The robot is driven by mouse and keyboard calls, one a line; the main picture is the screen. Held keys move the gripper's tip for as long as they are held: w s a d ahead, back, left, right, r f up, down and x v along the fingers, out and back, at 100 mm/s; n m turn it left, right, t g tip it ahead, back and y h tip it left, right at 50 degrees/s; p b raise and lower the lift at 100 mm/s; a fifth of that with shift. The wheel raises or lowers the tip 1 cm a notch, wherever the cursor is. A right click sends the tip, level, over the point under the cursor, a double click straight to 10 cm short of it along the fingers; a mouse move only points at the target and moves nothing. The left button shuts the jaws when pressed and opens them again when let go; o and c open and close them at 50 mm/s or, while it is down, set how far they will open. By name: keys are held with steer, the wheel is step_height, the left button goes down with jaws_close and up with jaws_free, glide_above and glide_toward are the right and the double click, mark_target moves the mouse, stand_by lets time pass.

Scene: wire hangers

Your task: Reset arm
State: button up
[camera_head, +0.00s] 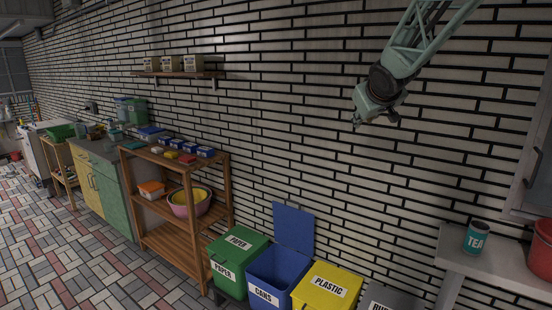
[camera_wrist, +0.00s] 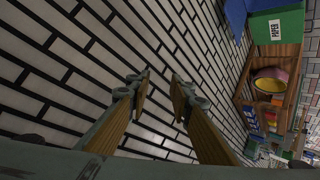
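My gripper (camera_head: 376,112) hangs high in front of the brick wall at the upper right of the head view, well above the bins and shelf. In the wrist view my gripper's two fingers (camera_wrist: 160,84) stand apart with a gap between them. Nothing is held between them, and only brick wall shows behind. No wire hangers can be made out in either view.
Below stand a green PAPER bin (camera_head: 238,262), a blue CANS bin (camera_head: 277,280) with its lid up and a yellow PLASTIC bin (camera_head: 327,287). A wooden shelf (camera_head: 167,240) stands left. A TEA tin (camera_head: 476,238) sits on a ledge at right. Space around my gripper is clear.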

steer(key=s+r+m+g+h, duration=0.1)
steer(key=s+r+m+g, duration=0.1)
steer(key=s, duration=1.5)
steer(key=s+a+f+g, duration=0.2)
steer(key=s+a+f, duration=0.1)
steer(key=s, duration=1.4)
steer(key=s+a+f+m+g+y, duration=0.1)
steer(key=s+f, duration=0.5)
steer(key=s, duration=1.1)
steer(key=s+a+f+g+y, duration=0.1)
steer(key=s+a+f, duration=0.3)
steer(key=s, duration=1.3)
steer(key=shift+s+a+f+m+g, duration=0.25)
steer(key=shift+a+g, duration=0.35)
steer(key=shift+g, duration=0.3)
steer(key=shift+w+d, duration=0.15)
